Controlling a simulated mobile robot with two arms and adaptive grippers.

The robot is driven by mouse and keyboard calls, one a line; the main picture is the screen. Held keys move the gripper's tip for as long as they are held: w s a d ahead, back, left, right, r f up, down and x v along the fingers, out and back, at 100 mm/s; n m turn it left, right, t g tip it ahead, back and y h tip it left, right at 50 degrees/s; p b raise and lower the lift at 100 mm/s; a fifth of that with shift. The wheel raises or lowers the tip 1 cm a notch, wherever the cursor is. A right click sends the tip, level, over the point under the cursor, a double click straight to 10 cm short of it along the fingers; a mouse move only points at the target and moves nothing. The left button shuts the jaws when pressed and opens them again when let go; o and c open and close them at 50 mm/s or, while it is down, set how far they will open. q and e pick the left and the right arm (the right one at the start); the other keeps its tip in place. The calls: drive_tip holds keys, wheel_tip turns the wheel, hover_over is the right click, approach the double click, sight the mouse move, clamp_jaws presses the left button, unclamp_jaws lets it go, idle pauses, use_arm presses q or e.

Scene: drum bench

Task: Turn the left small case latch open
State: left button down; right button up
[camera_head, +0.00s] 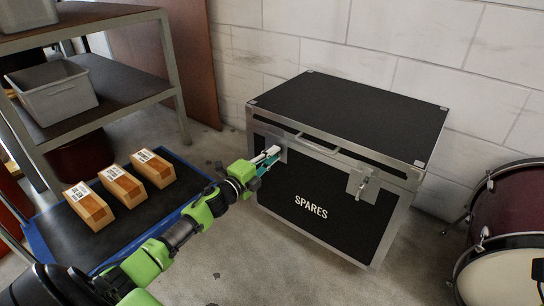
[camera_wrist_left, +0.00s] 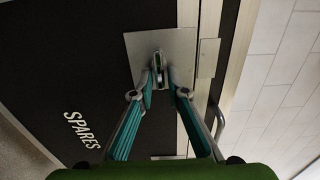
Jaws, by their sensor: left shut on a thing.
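The black case (camera_head: 320,210) with metal edges and "SPARES" on its front stands on the floor by the wall. Its lid is down. My left gripper (camera_head: 268,160) reaches the left latch (camera_head: 278,145) on the case front and partly hides it. In the left wrist view, the latch's turn piece (camera_wrist_left: 158,62) stands on a square metal plate (camera_wrist_left: 133,48). The teal fingers of my left gripper (camera_wrist_left: 160,93) close in on this piece from both sides and are shut on it. My right gripper is not in view.
The right latch (camera_head: 361,186) and a lid-front handle (camera_head: 318,143) are on the same case. A blue-edged cart (camera_head: 52,238) with 3 boxes lies under my left arm. A shelf (camera_head: 130,85) with a grey bin (camera_head: 52,92) stands left; drums (camera_head: 505,270) stand right.

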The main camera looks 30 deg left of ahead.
use_arm(q)
drive_tip(key=shift+f, duration=0.1)
drive_tip(key=c, duration=2.2)
unclamp_jaws()
drive_tip(key=shift+o, duration=0.2)
drive_tip(key=shift+s, duration=0.1)
drive_tip(key=s, duration=1.1)
drive_tip(key=shift+s+a, duration=0.4)
drive_tip(key=shift+a, duration=0.05)
